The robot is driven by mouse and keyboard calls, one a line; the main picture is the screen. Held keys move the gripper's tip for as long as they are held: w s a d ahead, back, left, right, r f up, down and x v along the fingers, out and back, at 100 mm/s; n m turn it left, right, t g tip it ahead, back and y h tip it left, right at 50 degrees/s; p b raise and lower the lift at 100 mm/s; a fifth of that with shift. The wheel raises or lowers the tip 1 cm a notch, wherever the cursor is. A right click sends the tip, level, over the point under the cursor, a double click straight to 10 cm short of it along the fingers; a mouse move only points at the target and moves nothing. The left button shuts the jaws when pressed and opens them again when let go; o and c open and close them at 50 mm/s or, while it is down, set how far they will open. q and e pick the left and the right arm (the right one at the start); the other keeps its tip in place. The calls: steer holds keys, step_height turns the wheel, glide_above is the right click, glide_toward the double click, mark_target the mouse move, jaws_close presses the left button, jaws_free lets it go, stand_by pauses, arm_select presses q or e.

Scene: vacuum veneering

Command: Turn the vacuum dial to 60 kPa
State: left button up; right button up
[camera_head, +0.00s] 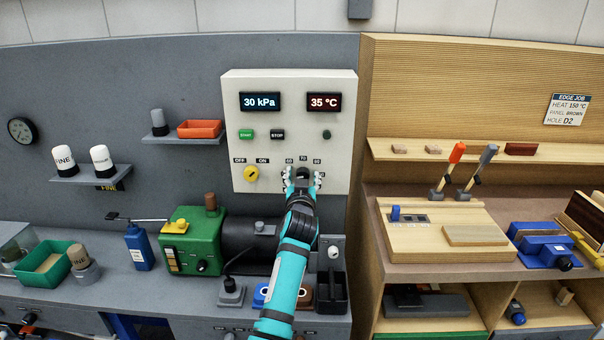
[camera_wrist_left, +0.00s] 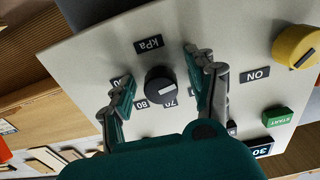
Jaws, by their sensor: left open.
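The black vacuum dial (camera_wrist_left: 160,86) sits on the white control panel (camera_head: 240,118), with small number labels around it and a kPa label (camera_wrist_left: 149,44) beside it. A pale pointer mark shows on its face, pointing roughly right in the wrist view. The blue-lit display (camera_head: 260,102) reads 30 kPa. My left gripper (camera_head: 302,180) is open in front of the panel, with one finger on each side of the dial. In the wrist view a gap shows between the dial and both fingers. The fingers partly cover the dial and some labels. My right gripper is not in view.
A yellow OFF/ON knob (camera_head: 251,173) sits left of the dial, below green START (camera_head: 246,134) and black STOP (camera_head: 277,135) buttons. A second display (camera_head: 324,102) reads 35 °C. A green pump (camera_head: 196,240) stands below. A wooden cabinet (camera_head: 440,90) rises at the right.

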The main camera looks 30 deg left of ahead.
arm_select(q)
steer(key=shift+s+d+r, duration=0.35)
steer(key=shift+c, duration=0.6)
steer(key=c, duration=1)
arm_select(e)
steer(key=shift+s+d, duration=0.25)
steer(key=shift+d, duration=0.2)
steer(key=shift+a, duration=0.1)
